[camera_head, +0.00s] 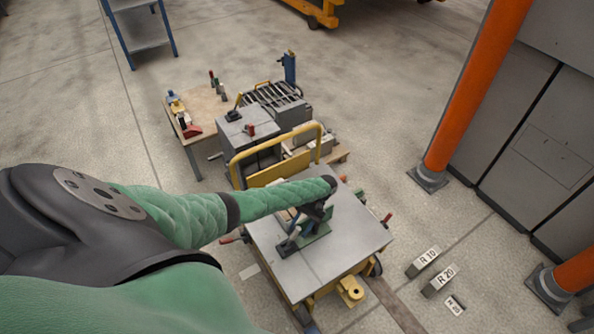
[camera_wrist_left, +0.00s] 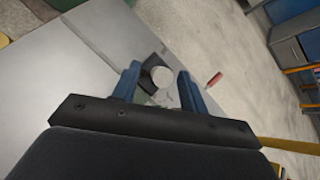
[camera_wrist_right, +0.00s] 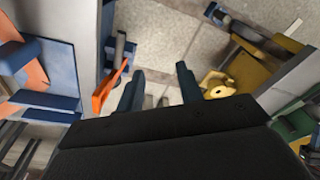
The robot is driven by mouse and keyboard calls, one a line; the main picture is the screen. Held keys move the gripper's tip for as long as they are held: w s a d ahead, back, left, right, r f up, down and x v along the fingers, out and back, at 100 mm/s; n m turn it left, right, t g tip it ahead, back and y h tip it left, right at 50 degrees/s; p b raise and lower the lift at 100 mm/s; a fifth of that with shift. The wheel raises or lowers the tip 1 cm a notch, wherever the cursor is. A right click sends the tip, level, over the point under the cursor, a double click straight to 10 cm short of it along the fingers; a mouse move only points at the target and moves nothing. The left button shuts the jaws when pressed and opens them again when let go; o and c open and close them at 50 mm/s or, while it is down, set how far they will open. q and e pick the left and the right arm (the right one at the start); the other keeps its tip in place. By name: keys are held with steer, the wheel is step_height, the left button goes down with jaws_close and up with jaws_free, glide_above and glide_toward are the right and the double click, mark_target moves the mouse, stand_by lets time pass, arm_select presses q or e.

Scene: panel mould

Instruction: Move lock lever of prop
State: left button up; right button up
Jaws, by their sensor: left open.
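My left gripper (camera_head: 316,212) reaches over the grey-topped trolley (camera_head: 350,250). In the left wrist view its blue fingers (camera_wrist_left: 155,88) are open on either side of a dark part with a pale round end (camera_wrist_left: 161,76). I cannot tell whether they touch it. I cannot tell for certain which part is the prop's lock lever. My right gripper (camera_wrist_right: 158,88) is open and empty. An orange lever (camera_wrist_right: 107,92) is left of its fingers.
Orange posts (camera_head: 478,85) stand on the floor at right. A yellow rail (camera_head: 278,142) rises behind the trolley top. A red handle (camera_head: 386,218) sits at its right edge.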

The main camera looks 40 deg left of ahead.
arm_select(q)
steer(key=v, duration=0.3)
steer(key=shift+w+r, duration=0.1)
steer(key=shift+w, duration=0.05)
steer(key=shift+v, duration=0.8)
arm_select(e)
steer(key=shift+f, duration=0.95)
steer(key=shift+s+f, duration=0.1)
steer(key=shift+s, duration=0.1)
